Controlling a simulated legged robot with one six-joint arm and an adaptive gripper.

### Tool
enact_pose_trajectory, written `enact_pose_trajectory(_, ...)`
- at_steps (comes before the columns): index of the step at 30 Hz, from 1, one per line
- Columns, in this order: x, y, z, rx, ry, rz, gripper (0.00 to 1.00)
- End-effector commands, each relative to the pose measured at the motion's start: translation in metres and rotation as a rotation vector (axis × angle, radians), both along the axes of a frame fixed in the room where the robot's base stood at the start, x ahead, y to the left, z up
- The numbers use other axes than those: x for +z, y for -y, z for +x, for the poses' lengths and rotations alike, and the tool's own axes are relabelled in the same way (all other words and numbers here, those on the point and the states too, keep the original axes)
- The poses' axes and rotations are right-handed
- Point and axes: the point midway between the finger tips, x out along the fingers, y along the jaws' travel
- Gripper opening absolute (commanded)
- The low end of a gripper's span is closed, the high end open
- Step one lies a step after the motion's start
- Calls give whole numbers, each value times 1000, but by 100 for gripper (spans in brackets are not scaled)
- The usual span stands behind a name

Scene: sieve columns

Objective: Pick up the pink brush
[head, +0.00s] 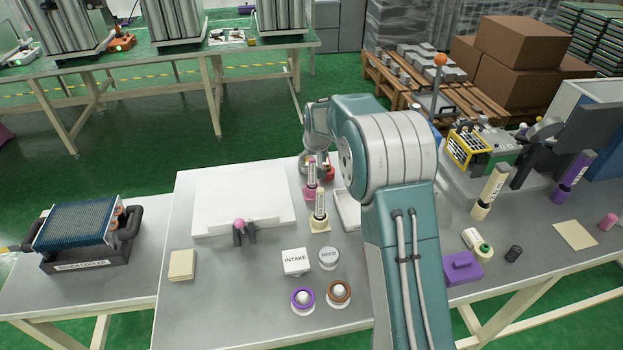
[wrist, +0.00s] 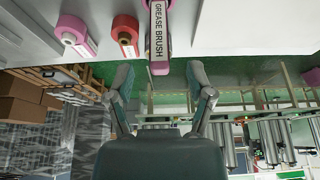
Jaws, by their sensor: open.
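The pink brush stands upright in the head view (head: 311,176), in a pink holder towards the back of the table. In the wrist view the brush (wrist: 159,67) shows its pink end and a white label reading GREASE BRUSH. My gripper (wrist: 160,70) is open and empty, one finger on each side of that end in the picture. I cannot tell whether the fingers touch it. In the head view my gripper (head: 318,148) is over the brush's upper end, and my arm hides part of it.
A tan labelled tool (head: 320,205) stands in front of the brush. Pink (wrist: 72,28) and red (wrist: 125,30) cylinders are beside it in the wrist view. A white slab (head: 240,195) lies left, with a pink-topped dark stand (head: 240,226) in front. INTAKE (head: 296,260) and REED (head: 329,258) pieces are nearer.

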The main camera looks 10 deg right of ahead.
Motion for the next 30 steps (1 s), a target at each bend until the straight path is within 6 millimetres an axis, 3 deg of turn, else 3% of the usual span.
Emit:
enact_pose_trajectory(13,-49,0,20,0,-1,0,69)
enact_pose_trajectory(22,-53,0,22,0,2,0,69)
enact_pose_trajectory(24,-53,0,22,0,2,0,37)
enact_pose_trajectory(27,-53,0,22,0,1,0,0)
enact_pose_trajectory(30,-53,0,22,0,1,0,0)
